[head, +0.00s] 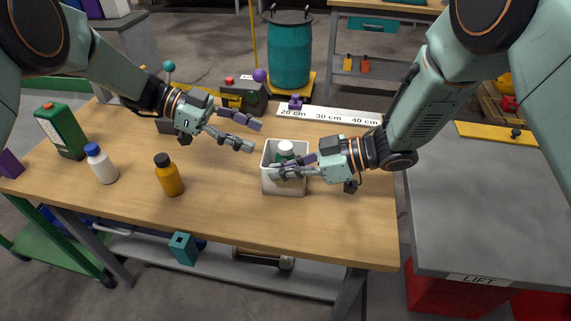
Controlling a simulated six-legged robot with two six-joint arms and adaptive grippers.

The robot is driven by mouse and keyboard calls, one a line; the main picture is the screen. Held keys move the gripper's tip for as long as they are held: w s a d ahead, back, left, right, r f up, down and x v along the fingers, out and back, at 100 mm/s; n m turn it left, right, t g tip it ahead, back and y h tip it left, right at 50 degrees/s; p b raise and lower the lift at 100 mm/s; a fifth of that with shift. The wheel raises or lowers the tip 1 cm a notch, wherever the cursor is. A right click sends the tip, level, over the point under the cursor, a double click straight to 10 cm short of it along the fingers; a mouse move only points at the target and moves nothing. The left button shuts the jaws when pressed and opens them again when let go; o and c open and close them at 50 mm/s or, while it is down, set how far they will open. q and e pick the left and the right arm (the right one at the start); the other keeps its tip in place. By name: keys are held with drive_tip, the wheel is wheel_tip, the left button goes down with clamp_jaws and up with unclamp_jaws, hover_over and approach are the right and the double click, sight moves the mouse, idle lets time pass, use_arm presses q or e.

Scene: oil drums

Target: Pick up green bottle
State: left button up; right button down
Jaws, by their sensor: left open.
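A white square bin (285,188) stands on the wooden table at the middle right. My left gripper (257,137) is open and empty above the table, left of the bin. A green jug with a red cap (62,130) stands at the table's left end.
A white bottle with a blue cap (101,163) and a yellow bottle with a dark cap (169,174) stand left of the bin. A ruler strip (328,116) lies behind it. The table's front middle is clear.

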sight(281, 145)
use_arm(q)
drive_tip(key=x, duration=0.6)
drive_tip(key=shift+d+r, duration=0.15)
drive_tip(key=shift+r, duration=0.05)
drive_tip(key=c, duration=0.4)
clamp_jaws()
